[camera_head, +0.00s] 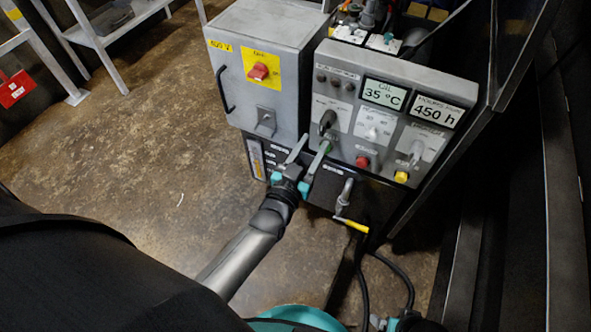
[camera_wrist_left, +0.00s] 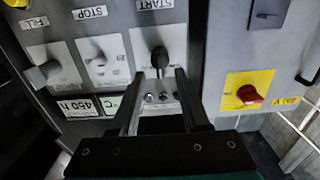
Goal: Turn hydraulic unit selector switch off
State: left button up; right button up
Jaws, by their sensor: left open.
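The grey control panel (camera_head: 388,115) has several selector knobs. A black selector knob (camera_head: 327,121) sits on a white plate at its left; it also shows in the left wrist view (camera_wrist_left: 160,57), where the picture is upside down. I cannot read its label clearly. My left gripper (camera_head: 315,143) is open and empty, just below and in front of this knob. In the left wrist view its fingers (camera_wrist_left: 164,76) point at the knob, one to each side; I cannot tell whether they touch it. A teal and black part at the bottom edge (camera_head: 392,324) may be my right gripper, mostly cut off.
A grey cabinet with a red switch on a yellow plate (camera_head: 259,71) and a black handle stands left of the panel. A red button (camera_head: 362,161) and a yellow button (camera_head: 401,176) sit low on the panel. A yellow-tipped lever (camera_head: 351,224) and hoses are below.

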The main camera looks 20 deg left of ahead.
pick_arm(q)
jog(key=s+p, duration=0.2)
jog(key=s, duration=0.7)
jog(key=shift+a, duration=0.15)
pick_arm(e)
jog(key=s+f, duration=0.1)
jog(key=d+f, duration=0.1)
jog(key=f, duration=0.1)
jog(key=s+d+f, duration=0.1)
jog(key=shift+s+d+f, duration=0.1)
jog(key=shift+s+f, duration=0.2)
jog(key=shift+f, duration=0.1)
